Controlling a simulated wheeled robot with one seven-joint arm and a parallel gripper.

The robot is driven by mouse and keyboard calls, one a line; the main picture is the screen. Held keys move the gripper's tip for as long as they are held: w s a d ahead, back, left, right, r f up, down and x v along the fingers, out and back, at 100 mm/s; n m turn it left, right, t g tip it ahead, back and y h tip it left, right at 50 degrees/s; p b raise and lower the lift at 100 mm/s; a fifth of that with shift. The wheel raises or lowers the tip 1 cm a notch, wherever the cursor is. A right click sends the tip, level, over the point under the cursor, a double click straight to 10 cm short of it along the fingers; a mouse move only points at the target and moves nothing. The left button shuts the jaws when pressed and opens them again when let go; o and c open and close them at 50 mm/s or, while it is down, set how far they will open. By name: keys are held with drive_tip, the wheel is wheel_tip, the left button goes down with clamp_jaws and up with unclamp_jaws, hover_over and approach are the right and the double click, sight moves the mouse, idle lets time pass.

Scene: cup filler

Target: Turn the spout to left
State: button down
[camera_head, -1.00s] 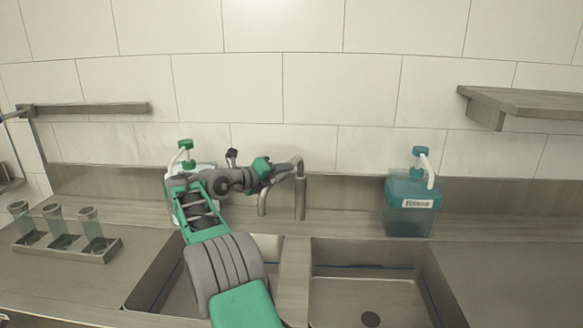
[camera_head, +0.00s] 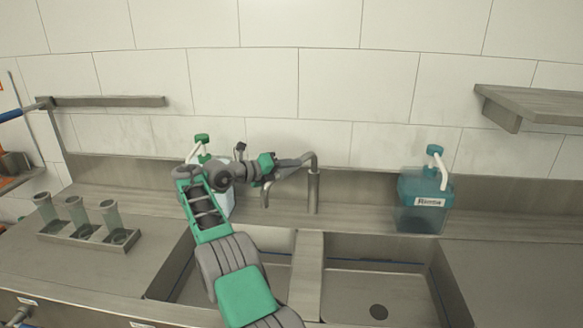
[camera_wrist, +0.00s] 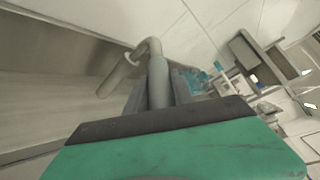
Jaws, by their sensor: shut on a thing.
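The metal spout (camera_head: 293,162) runs left from the top of its upright post (camera_head: 313,192), and its tip (camera_head: 265,196) points down over the back of the left basin. My gripper (camera_head: 284,163) reaches it from the left and is shut on the spout. In the wrist view the spout (camera_wrist: 157,82) lies between my two fingers (camera_wrist: 158,95). The post (camera_wrist: 117,76) shows there to the left, apart from the fingers. The exact finger contact is too small to tell in the head view.
The left basin (camera_head: 185,285) lies under my arm, and the right basin (camera_head: 350,288) is empty. A blue bottle (camera_head: 420,215) stands at the back right. A white bottle with a green pump (camera_head: 202,139) is partly behind my arm. A cup rack (camera_head: 118,240) stands left.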

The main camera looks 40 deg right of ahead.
drive_tip(key=c, duration=1.5)
unclamp_jaws()
drive_tip(key=shift+c, duration=0.2)
drive_tip(key=o, duration=0.3)
drive_tip(key=shift+d, duration=0.2)
drive_tip(key=shift+o, duration=0.7)
drive_tip(key=shift+a, duration=0.15)
